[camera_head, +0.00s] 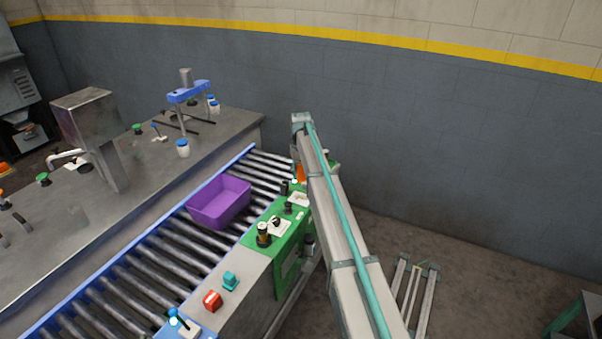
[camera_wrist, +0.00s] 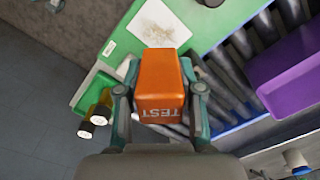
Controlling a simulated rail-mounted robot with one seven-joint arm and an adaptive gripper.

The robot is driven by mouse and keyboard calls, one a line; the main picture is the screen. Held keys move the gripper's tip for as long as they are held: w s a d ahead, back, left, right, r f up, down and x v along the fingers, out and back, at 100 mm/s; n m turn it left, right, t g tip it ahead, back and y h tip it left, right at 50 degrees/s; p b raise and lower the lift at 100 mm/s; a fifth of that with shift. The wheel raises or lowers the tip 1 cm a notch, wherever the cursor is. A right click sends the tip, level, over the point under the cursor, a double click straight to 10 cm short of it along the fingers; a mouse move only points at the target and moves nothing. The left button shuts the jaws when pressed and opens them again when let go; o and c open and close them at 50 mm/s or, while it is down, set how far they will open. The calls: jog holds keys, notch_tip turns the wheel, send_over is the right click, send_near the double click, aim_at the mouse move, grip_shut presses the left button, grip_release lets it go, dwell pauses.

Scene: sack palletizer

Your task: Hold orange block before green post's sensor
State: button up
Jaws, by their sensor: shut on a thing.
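The orange block (camera_wrist: 160,72), with TEST printed on it, sits between the two fingers of my gripper (camera_wrist: 160,98) in the wrist view. My gripper is shut on it. Part of the block (camera_head: 300,172) shows in the head view beside my arm, over the far end of the green panel. My gripper is mostly hidden there. In the wrist view, a green part (camera_wrist: 88,88) with two dark and yellow cylinders with pale ends (camera_wrist: 96,117) lies left of the block. I cannot tell whether it is the green post or where its sensor is.
A purple bin (camera_head: 219,203) stands on the roller conveyor (camera_head: 130,265), left of the green panel (camera_head: 283,262). Knobs, a red button (camera_head: 212,300) and a teal switch (camera_head: 230,281) stick up along the conveyor's edge. A grey bench (camera_head: 110,190) lies beyond.

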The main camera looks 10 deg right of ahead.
jog(key=shift+f+b, duration=1.55)
jog(key=shift+f, duration=2.9)
jog(key=shift+r+p, duration=2)
jog(key=shift+r, duration=3)
